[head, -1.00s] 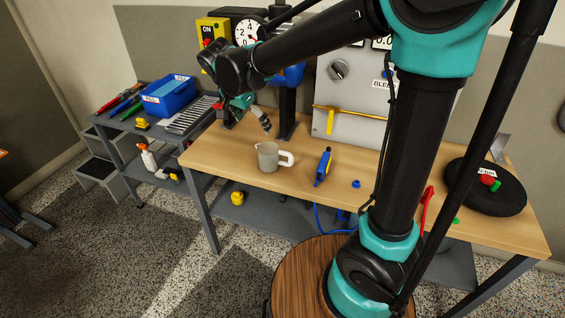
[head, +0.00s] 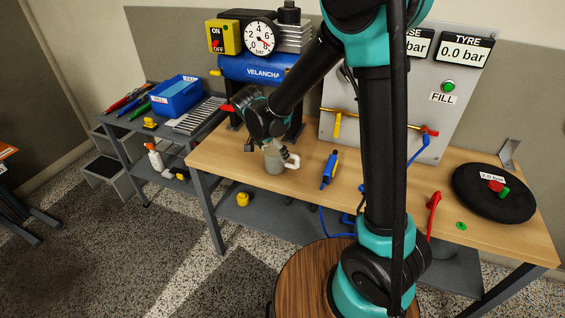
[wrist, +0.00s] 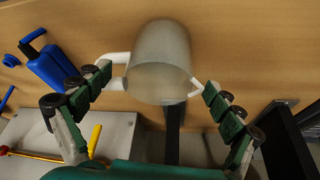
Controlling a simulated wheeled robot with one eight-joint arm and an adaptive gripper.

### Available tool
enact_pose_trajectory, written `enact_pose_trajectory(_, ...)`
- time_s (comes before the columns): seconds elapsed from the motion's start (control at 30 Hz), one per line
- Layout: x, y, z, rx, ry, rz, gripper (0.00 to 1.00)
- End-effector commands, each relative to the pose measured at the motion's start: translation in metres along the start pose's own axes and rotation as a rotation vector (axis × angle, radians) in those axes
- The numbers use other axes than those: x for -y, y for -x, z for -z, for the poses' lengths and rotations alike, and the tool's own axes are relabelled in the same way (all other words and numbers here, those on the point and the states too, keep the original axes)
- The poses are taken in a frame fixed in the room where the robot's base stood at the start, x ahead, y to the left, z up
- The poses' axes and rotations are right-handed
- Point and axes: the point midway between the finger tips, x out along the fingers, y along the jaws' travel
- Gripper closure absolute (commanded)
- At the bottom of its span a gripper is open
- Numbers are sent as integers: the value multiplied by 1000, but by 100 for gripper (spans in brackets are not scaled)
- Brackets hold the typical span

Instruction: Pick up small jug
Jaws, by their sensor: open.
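The small jug (head: 274,161) is grey and translucent with a white handle. It stands upright on the wooden workbench near its left end. In the wrist view the jug (wrist: 160,60) is at top centre, with its handle to the left. My gripper (wrist: 150,78) is open, with one green-padded finger on each side of the jug. The left fingertip is beside the handle and the right fingertip is close to the jug's rim. I cannot tell whether either touches.
A blue tool (head: 329,170) lies to the right of the jug. The compressor (head: 250,68) and the gauge panel (head: 400,105) stand behind. A black disc (head: 493,205) lies at the bench's right. The bench (head: 395,190) has bare wood in the middle.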

Motion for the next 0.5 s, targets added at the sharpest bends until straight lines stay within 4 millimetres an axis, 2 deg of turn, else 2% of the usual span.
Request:
enact_pose_trajectory(0.1, 0, -15, 0, 0, -2, 0, 7)
enact_pose_trajectory(0.2, 0, -22, 0, 0, -1, 0, 7)
enact_pose_trajectory(0.47, 0, -23, 0, 0, 0, 0, 7)
enact_pose_trajectory(0.5, 0, -23, 0, 0, 0, 0, 12)
